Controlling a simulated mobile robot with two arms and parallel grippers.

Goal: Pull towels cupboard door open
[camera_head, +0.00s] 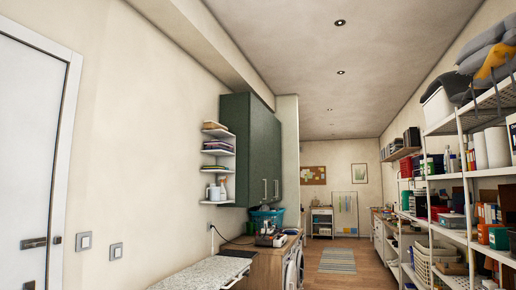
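A dark green wall cupboard (262,145) hangs on the left wall, in the middle of the camera_head view. It has two door panels with upright light handles (265,188) low down, close together. The doors look shut, and what is inside is hidden. I cannot tell from the picture which door is the towels door. Neither of my grippers shows in the view.
Open corner shelves (217,152) with folded cloths stand beside the cupboard. Below are a wooden counter (266,262) and an ironing board (205,272). Loaded shelving (459,181) lines the right. Free floor (372,270) with a striped rug (338,260) lies between. A white door (30,150) is at left.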

